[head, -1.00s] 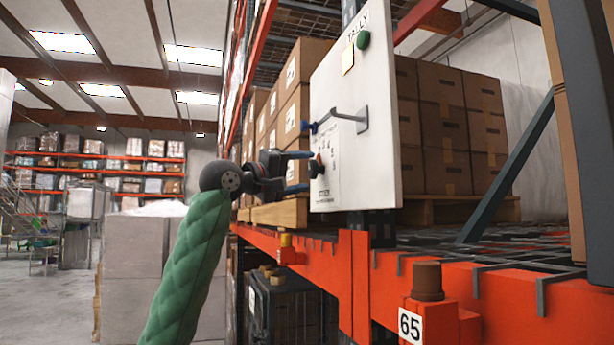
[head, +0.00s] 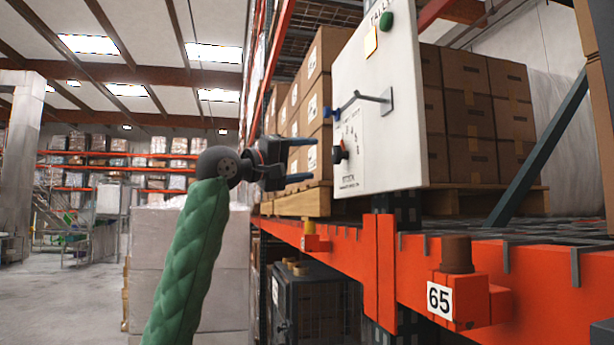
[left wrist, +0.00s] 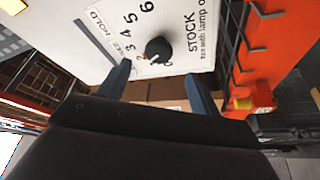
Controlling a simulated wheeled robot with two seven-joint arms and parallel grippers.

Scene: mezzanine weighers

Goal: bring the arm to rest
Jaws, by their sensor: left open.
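My left gripper (head: 315,159) is open and empty, its two blue fingers pointing at the white board (head: 385,130). My green-sleeved left arm rises to it from below. A black knob (head: 338,152) sits on the board just beyond the fingertips, with a visible gap. In the left wrist view the knob (left wrist: 157,50) shows beyond and between the open fingers (left wrist: 157,80), beside a dial of printed numbers and the words STOCK and HOLD. My right gripper is not in view.
A metal rod with a blue end (head: 360,102) juts from the board above the knob. An orange rack beam (head: 350,262) runs below, with a block marked 65 (head: 440,299). Stacked cartons (head: 485,115) stand behind the board. The aisle floor (head: 70,295) at left looks clear.

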